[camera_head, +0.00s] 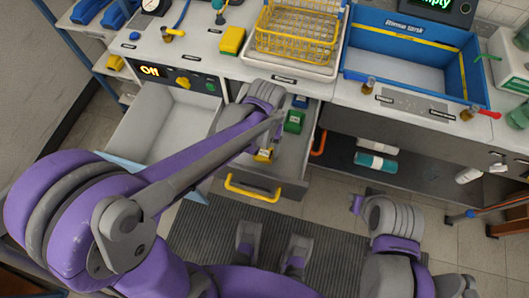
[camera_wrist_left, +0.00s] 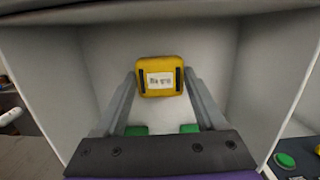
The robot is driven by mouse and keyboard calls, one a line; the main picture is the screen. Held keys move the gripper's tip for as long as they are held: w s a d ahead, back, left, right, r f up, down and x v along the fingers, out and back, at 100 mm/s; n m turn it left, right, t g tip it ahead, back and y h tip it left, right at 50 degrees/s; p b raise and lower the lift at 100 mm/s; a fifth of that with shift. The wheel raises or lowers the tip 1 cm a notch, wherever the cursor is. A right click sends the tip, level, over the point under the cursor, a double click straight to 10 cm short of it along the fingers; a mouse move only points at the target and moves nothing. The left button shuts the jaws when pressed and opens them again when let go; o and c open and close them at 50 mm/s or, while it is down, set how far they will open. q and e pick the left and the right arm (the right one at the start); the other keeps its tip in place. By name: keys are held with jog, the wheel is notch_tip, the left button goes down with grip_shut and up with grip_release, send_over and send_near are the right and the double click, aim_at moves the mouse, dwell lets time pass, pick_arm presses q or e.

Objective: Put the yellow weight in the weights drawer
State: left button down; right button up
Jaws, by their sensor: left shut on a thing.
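The yellow weight (camera_head: 264,155) is low inside the open weights drawer (camera_head: 287,166), towards its front and yellow handle (camera_head: 252,191). In the left wrist view the yellow weight (camera_wrist_left: 160,77) shows a white label and sits between the two fingers of my left gripper (camera_wrist_left: 160,80), which is shut on it. Pale drawer walls surround it; I cannot tell whether it touches the floor. My left arm partly hides the drawer in the head view. A green weight (camera_head: 294,121) and a blue weight (camera_head: 300,101) lie farther back in the drawer. My right gripper is not in view.
Another open white drawer (camera_head: 150,140) is at the left, below the control panel (camera_head: 158,75) reading "Off". A yellow wire basket (camera_head: 297,35) and a blue bin (camera_head: 480,82) stand on the bench. Bottles lie on the dark lower shelf (camera_head: 420,165) at the right.

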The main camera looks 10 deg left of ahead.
aim_at(264, 151)
pick_arm(q)
jog(key=shift+f, duration=1.45)
jog(key=shift+b, duration=0.35)
jog(key=shift+f, duration=0.2)
grip_release()
jog(key=shift+r, duration=0.15)
jog(key=shift+r, duration=0.3)
notch_tip(264, 151, up, 12)
jog(key=w+p, duration=0.1)
jog(key=p, duration=0.1)
jog(key=shift+w+f, duration=0.2)
jog(key=shift+f, duration=0.05)
